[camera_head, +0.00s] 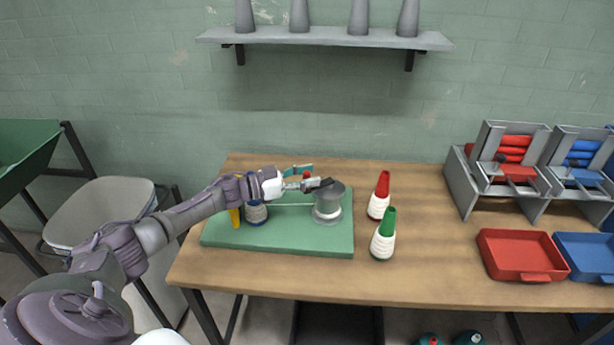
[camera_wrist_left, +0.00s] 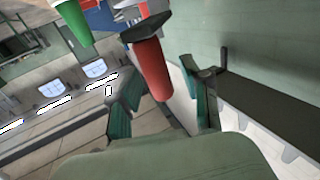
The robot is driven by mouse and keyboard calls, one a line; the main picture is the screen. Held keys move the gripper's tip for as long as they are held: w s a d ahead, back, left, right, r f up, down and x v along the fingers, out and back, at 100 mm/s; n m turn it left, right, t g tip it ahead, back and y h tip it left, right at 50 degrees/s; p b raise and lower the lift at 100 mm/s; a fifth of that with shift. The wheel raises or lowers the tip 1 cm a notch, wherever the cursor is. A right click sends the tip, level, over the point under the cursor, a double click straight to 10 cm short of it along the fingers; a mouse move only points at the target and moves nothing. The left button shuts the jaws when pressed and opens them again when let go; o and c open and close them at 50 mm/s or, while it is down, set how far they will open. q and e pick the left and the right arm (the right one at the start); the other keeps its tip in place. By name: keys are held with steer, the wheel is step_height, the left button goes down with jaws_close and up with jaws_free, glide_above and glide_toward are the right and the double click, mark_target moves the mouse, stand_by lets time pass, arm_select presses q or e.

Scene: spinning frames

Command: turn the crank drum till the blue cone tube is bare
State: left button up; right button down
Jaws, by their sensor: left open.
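The crank drum (camera_head: 328,207) stands on the green board (camera_head: 290,240), with a dark crank arm (camera_head: 318,186) on top. Its red handle (camera_wrist_left: 153,70) stands between the fingers of my left gripper (camera_wrist_left: 165,88) in the wrist view. The fingers are apart on either side of it; I cannot tell whether they touch it. In the head view this gripper (camera_head: 300,178) is over the board, left of the drum top. The blue cone tube (camera_head: 256,221) stands left of the drum with pale thread around it, its top hidden by my arm. A thin thread runs to the drum. My right gripper is not in view.
A red cone (camera_head: 382,185) and a green cone (camera_head: 388,220), both with white thread, stand right of the board. A yellow piece (camera_head: 234,216) is at the board's left. Red (camera_head: 520,270) and blue (camera_head: 590,240) trays and racks are at the right. A shelf (camera_head: 330,38) is above.

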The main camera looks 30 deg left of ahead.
arm_select(q)
steer(key=v, duration=0.7)
steer(key=shift+s, duration=0.2)
steer(key=shift+a, duration=0.15)
